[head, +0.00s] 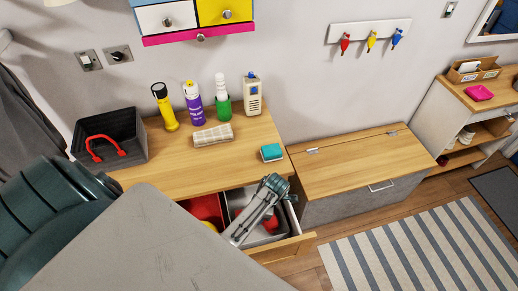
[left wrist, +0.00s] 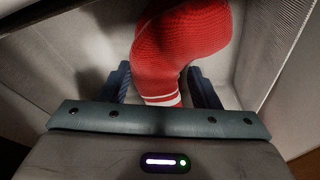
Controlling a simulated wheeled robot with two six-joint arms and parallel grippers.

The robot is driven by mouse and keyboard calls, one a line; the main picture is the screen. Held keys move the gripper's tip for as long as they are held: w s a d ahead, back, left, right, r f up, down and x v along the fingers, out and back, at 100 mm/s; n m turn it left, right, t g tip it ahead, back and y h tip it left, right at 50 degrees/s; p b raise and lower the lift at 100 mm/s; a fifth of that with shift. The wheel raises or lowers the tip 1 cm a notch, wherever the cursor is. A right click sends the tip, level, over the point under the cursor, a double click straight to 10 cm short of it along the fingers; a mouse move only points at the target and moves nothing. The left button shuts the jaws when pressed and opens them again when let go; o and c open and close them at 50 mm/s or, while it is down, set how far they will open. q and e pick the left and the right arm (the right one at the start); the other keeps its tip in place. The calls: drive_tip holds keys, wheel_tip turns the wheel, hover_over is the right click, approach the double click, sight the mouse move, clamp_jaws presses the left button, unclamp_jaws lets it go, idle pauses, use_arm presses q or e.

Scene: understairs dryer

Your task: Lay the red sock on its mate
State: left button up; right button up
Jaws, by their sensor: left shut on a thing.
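My left gripper (head: 258,210) is down over the open drawer (head: 290,246) of the wooden cabinet. In the left wrist view its dark blue fingers (left wrist: 162,88) are shut on a red knitted sock (left wrist: 185,42) with white stripes near the gripped end. The sock stands up between the fingers, over a pale grey tray. In the head view, red cloth (head: 271,223) shows in the grey drawer tray beside the gripper, partly hidden by it. I cannot tell whether this is the held sock or its mate. My right gripper is not in view.
A bench (head: 350,160) stands right.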

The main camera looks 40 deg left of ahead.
use_arm(q)
drive_tip(key=shift+f, duration=0.35)
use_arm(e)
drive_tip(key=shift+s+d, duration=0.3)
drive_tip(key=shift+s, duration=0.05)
use_arm(q)
drive_tip(key=shift+f, duration=0.35)
drive_tip(key=o, duration=1)
drive_tip(key=shift+c, duration=0.2)
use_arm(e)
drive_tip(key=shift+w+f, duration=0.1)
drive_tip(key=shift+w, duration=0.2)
